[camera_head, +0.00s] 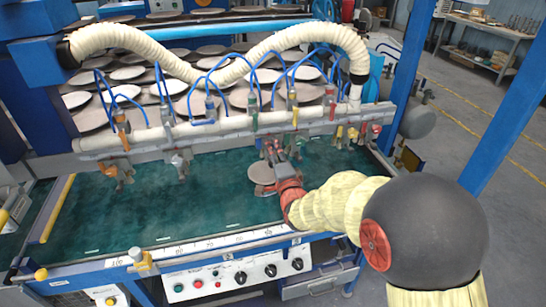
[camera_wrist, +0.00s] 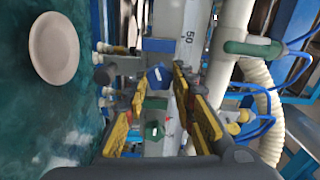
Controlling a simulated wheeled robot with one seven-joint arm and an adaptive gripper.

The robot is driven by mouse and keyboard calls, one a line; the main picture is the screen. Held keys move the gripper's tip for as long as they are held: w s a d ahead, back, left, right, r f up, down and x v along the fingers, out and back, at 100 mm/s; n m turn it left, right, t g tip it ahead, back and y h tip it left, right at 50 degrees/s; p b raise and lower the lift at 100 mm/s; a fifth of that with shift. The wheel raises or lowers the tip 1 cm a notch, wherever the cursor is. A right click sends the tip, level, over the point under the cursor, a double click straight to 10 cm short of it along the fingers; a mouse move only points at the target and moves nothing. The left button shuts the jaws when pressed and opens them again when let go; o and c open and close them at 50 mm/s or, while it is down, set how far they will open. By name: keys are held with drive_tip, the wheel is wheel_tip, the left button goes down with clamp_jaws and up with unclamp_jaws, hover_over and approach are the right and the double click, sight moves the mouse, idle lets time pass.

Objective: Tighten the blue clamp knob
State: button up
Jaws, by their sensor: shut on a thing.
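The blue clamp knob (camera_wrist: 159,74) shows in the wrist view between the tips of my gripper's fingers. My gripper (camera_wrist: 158,84) has yellow pads on both sides and is shut on this knob. The contact itself is partly hidden by the fingers. In the head view my gripper (camera_head: 272,153) reaches in below the white pipe, near the row of clamps. I cannot make out the blue knob there; the gripper and clamp parts cover that spot.
A round plate (camera_head: 262,173) lies on the green belt (camera_head: 205,205) beside my gripper; it also shows in the wrist view (camera_wrist: 54,47). The white pipe (camera_head: 215,126), blue hoses and other coloured clamps crowd the area above. The left part of the belt is clear.

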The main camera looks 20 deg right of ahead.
drive_tip(key=shift+f+m+b, duration=0.1)
drive_tip(key=shift+m+b, duration=1.25)
drive_tip(key=shift+m, duration=0.95)
drive_tip(key=o, duration=1.2)
drive_tip(key=shift+c, duration=0.2)
drive_tip(key=s, duration=1.2)
